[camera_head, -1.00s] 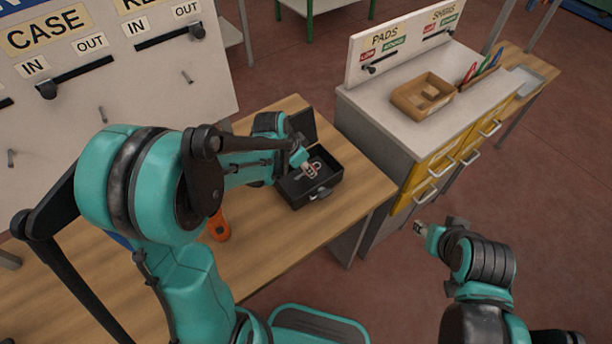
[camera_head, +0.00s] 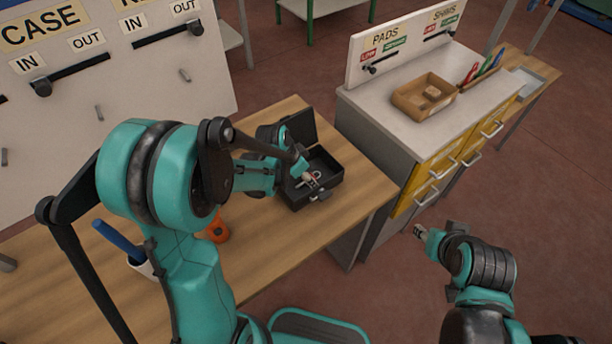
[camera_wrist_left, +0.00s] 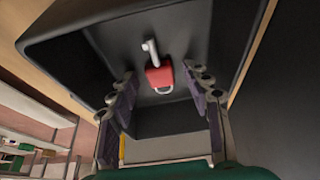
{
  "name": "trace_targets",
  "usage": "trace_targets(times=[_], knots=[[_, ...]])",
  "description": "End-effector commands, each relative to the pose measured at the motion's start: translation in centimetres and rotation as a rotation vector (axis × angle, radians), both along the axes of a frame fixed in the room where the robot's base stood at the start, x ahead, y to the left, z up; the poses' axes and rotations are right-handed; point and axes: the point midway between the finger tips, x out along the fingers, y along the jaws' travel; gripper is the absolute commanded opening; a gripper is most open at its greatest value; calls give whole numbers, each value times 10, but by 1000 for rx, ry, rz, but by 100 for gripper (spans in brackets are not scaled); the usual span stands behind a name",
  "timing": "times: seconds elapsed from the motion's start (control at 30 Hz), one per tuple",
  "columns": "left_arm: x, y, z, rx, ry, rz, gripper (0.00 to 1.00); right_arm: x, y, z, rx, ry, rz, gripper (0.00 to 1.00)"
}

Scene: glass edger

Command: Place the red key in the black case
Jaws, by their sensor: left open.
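The black case (camera_head: 327,168) stands open on the wooden table, its lid raised at the back. In the left wrist view its dark inside (camera_wrist_left: 210,50) fills much of the picture. The red key (camera_wrist_left: 159,78), with a red head, grey shaft and pale ring, appears to lie inside the case. My left gripper (camera_head: 310,182) is over the case's opening; in the left wrist view its open fingers (camera_wrist_left: 163,100) are on either side of the key's near end, apart from it. My right gripper (camera_head: 419,231) hangs over the floor, away from the table; its jaw opening is unclear.
An orange object (camera_head: 217,229) and a blue-handled item (camera_head: 118,241) in a pale cup stand on the table behind my left arm. A labelled board (camera_head: 100,75) rises at the left. A cabinet (camera_head: 375,125) with a cardboard tray (camera_head: 408,108) stands right.

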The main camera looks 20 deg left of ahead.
Motion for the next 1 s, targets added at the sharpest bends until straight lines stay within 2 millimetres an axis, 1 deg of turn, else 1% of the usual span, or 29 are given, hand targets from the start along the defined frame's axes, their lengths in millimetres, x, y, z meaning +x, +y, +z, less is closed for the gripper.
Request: trace_targets(times=[0.17,0.27,0.5,0.6,0.7,0.87,0.97,1.0], knots=[[0,0,7,0,0,0,49,0,0,6,0,0,0,40],[-5,4,22,0,0,1,49,0,0,11,0,0,0,40],[-22,17,73,0,1,1,49,0,0,28,0,0,0,40],[-29,22,90,0,1,2,49,0,0,34,0,0,0,40],[-33,25,103,0,1,1,49,0,0,38,0,0,0,40],[-38,27,115,1,-1,8,49,0,0,40,0,0,0,40],[-48,26,125,5,-8,54,49,0,0,40,0,0,0,40],[-55,25,131,8,-14,86,49,0,0,40,0,0,0,40]])
